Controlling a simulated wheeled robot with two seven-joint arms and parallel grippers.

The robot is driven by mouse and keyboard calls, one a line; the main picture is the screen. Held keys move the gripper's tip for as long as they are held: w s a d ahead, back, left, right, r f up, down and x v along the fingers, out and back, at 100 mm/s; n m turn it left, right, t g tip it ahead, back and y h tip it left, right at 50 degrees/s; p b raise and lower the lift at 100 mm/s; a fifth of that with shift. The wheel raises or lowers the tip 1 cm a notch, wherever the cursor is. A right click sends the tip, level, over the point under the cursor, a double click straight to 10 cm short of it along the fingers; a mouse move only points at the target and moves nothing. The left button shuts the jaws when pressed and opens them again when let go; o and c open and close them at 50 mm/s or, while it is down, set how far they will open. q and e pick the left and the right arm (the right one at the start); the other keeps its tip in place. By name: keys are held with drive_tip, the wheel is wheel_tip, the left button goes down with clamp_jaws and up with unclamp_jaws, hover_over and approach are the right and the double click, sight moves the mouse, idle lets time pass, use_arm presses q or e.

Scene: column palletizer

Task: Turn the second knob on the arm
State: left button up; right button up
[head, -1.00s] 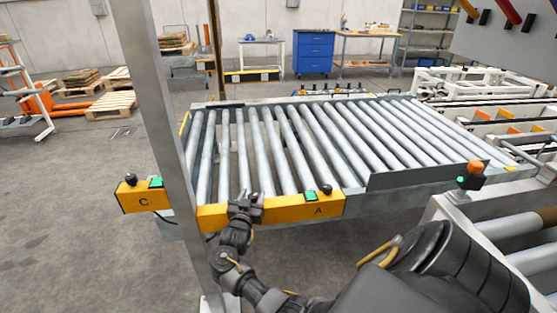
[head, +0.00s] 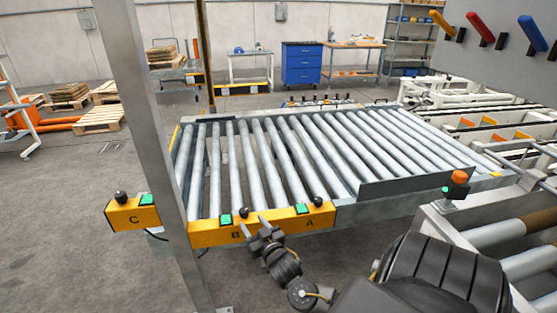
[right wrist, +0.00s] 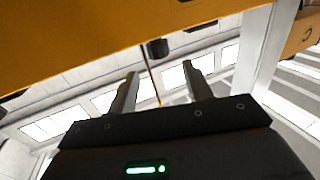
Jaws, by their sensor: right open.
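A yellow control panel (head: 205,236) runs along the near edge of the roller conveyor, with letters B and A on it. Black ball knobs stand on top, one by B (head: 244,212) and one by A (head: 318,201), each beside a green button. A third knob (head: 121,196) stands on the separate yellow box marked C (head: 146,216). My right gripper (head: 254,225) is open, its fingertips at the panel front between B and A, close to B's knob; contact is unclear. In the right wrist view a dark stub (right wrist: 157,48) shows beyond the open fingers, at the yellow surface's edge. My left gripper is out of view.
A grey post (head: 150,130) rises between box C and panel B. Conveyor rollers (head: 290,160) lie behind the panel. An orange-topped button post (head: 457,185) stands at right. Yellow, red and blue levers (head: 487,30) hang at upper right.

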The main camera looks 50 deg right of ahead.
drive_tip(key=s+a+f+n+g+y+p, duration=0.1)
drive_tip(key=s+f, duration=0.5)
drive_tip(key=f, duration=0.8)
drive_tip(key=s+a+f+n+g+y+p, duration=0.1)
drive_tip(key=s+f+g, duration=0.5)
drive_tip(key=f, duration=0.8)
drive_tip(key=shift+s+a+f+n, duration=0.25)
drive_tip(key=shift+s+a+n, duration=0.45)
drive_tip(key=shift+n, duration=0.2)
